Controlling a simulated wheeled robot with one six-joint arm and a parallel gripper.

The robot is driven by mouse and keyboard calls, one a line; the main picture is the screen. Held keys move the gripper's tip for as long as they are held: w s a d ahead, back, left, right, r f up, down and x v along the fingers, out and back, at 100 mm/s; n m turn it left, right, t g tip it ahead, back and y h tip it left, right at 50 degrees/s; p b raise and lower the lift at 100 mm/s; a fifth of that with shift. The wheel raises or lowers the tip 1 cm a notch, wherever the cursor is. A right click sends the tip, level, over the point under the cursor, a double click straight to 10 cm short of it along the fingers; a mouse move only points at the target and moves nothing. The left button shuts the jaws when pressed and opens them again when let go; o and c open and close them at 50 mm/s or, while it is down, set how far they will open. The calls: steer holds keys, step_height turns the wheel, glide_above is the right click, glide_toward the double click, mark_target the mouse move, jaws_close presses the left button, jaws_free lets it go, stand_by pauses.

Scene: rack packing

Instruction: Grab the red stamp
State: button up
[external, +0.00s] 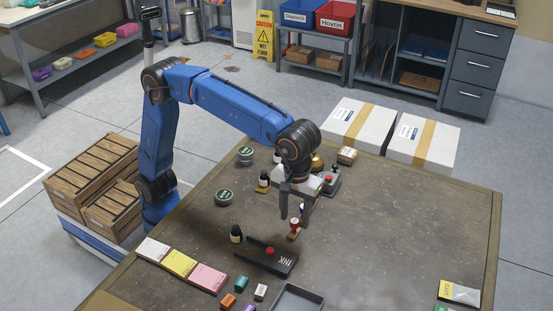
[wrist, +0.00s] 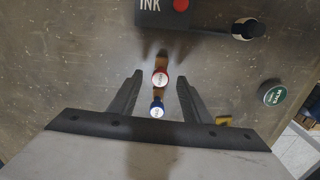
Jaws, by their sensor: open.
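The red stamp (external: 294,226) stands upright on the table, with a red top on a wooden base. My gripper points down, open, with a gap between the fingers and both stamps.
A round green tin (external: 223,197) stands at left. Colored pads (external: 180,262) and a grey tray (external: 297,299) are near the front. The table's right side is mostly clear.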

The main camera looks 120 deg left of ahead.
mark_target(295, 221)
steer(key=shift+f, duration=2.65)
steer(key=shift+c, duration=0.6)
jaws_close()
